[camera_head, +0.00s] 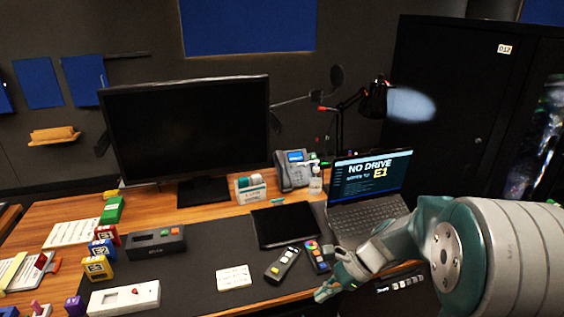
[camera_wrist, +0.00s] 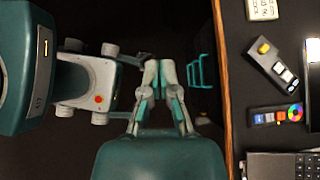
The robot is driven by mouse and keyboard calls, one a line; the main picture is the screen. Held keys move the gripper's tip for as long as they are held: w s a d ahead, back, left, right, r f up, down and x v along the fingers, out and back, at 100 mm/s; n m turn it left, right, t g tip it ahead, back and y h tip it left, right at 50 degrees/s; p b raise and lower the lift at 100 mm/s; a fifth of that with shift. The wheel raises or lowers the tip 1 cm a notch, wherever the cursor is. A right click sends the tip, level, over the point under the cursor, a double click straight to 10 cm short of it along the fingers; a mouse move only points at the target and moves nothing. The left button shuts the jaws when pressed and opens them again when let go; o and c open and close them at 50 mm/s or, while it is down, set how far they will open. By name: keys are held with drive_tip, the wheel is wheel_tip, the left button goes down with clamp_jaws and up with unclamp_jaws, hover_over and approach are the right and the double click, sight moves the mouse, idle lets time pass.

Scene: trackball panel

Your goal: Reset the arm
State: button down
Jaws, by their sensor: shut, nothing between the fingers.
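My gripper (camera_head: 324,291) is at the front edge of the desk in the head view, at the lower right of centre. My arm reaches to it from the right. In the wrist view my gripper (camera_wrist: 159,66) points up the picture with its fingertips together and nothing between them. There it is over the dark space left of the desk edge. A white panel with a red ball (camera_head: 135,292) lies on the desk mat at the lower left, well away from my gripper.
The desk mat (camera_head: 205,262) holds a dark remote (camera_head: 282,264), a remote with a colour wheel (camera_head: 316,256), a black tablet (camera_head: 286,225) and a grey button box (camera_head: 156,242). An open laptop (camera_head: 369,190) stands to the right, a monitor (camera_head: 187,128) behind. Labelled blocks (camera_head: 99,267) stand left.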

drive_tip(key=s+d+r+n+t+h, duration=0.3)
drive_tip(key=s+r+n+h, duration=0.1)
drive_tip(key=s+r+n, duration=0.3)
drive_tip(key=s+d+r+n+t+h, duration=0.3)
drive_tip(key=s+r+n+t+h, duration=0.1)
drive_tip(key=s+r+n, duration=0.3)
drive_tip(key=shift+s+d+n+h, duration=0.15)
drive_tip(key=shift+s+n+h, duration=0.25)
drive_tip(key=shift+s+n, duration=0.55)
